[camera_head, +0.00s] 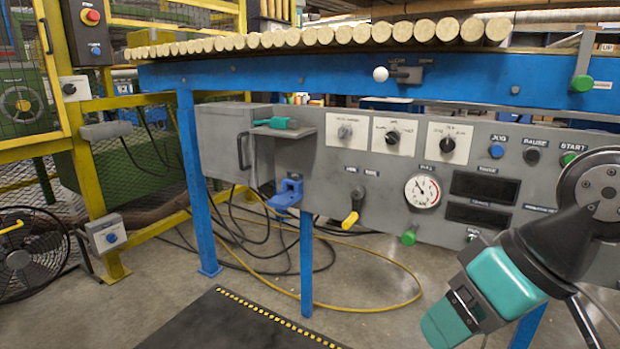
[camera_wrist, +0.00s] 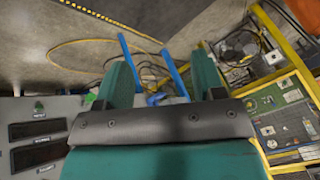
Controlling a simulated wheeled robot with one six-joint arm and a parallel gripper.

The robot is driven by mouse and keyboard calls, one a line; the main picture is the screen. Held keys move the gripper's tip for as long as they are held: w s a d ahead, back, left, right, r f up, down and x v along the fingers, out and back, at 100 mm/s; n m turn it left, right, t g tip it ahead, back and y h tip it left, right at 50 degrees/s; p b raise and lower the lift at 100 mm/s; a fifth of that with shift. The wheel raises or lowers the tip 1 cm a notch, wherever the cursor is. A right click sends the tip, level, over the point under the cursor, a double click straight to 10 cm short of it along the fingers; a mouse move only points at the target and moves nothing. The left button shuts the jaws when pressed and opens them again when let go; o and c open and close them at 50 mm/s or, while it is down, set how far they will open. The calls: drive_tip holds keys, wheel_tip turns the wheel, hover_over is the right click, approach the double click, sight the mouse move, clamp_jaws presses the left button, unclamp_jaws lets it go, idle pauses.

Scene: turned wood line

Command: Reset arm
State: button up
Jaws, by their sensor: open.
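My arm reaches in at the lower right of the head view. My gripper (camera_head: 446,324), teal and dark grey, hangs in front of the lower right part of the grey control panel (camera_head: 330,210), tilted down and to the left. In the wrist view my gripper (camera_wrist: 162,68) shows two teal fingers spread apart with nothing between them. It is open and empty. Part of the panel is hidden behind my arm.
A blue conveyor frame (camera_head: 300,72) carries a row of round wood pieces. The panel has a gauge (camera_head: 422,190), a yellow-handled valve (camera_head: 352,212) and a blue bracket (camera_head: 287,193). A fan (camera_head: 25,255) stands left. Cables and a dark mat (camera_head: 235,325) lie on the floor.

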drive_tip(key=s+a+r+n+g+h+p, duration=0.1)
drive_tip(key=s+a+r+n+g+p, duration=0.15)
drive_tip(key=s, duration=0.35)
wheel_tip(320, 180, up, 38)
drive_tip(key=w+p, duration=0.1)
drive_tip(key=p, duration=3.6)
drive_tip(key=shift+d+f, duration=0.2)
drive_tip(key=shift+d, duration=0.25)
